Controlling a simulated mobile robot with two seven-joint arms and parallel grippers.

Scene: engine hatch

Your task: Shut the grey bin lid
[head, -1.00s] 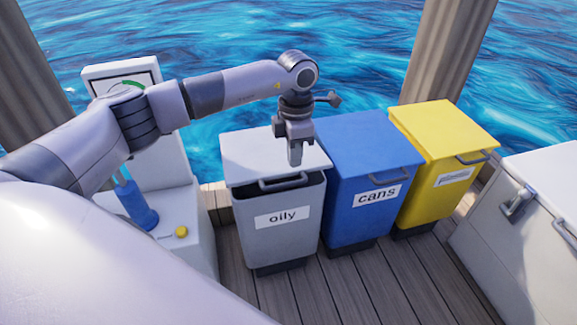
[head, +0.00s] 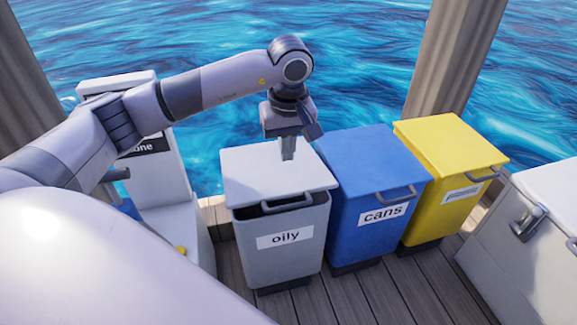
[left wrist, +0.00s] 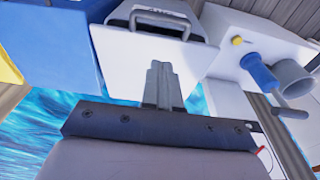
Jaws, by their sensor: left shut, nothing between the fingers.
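The grey bin (head: 283,258) labelled "oily" stands on the deck. Its lid (head: 265,172) lies almost flat on top, with a narrow dark gap under the front edge by the handle (head: 287,203). In the left wrist view the lid (left wrist: 115,58) lies behind the fingers. My left gripper (head: 288,150) is shut and empty, pointing down over the lid's far right part; its fingers also show in the left wrist view (left wrist: 162,85). I cannot tell whether the fingertips touch the lid. My right gripper is out of view.
A blue "cans" bin (head: 370,190) stands close to the right, then a yellow bin (head: 450,165). A white chest (head: 530,230) is at the far right. A white post unit (head: 165,190) stands on the left. Water lies behind.

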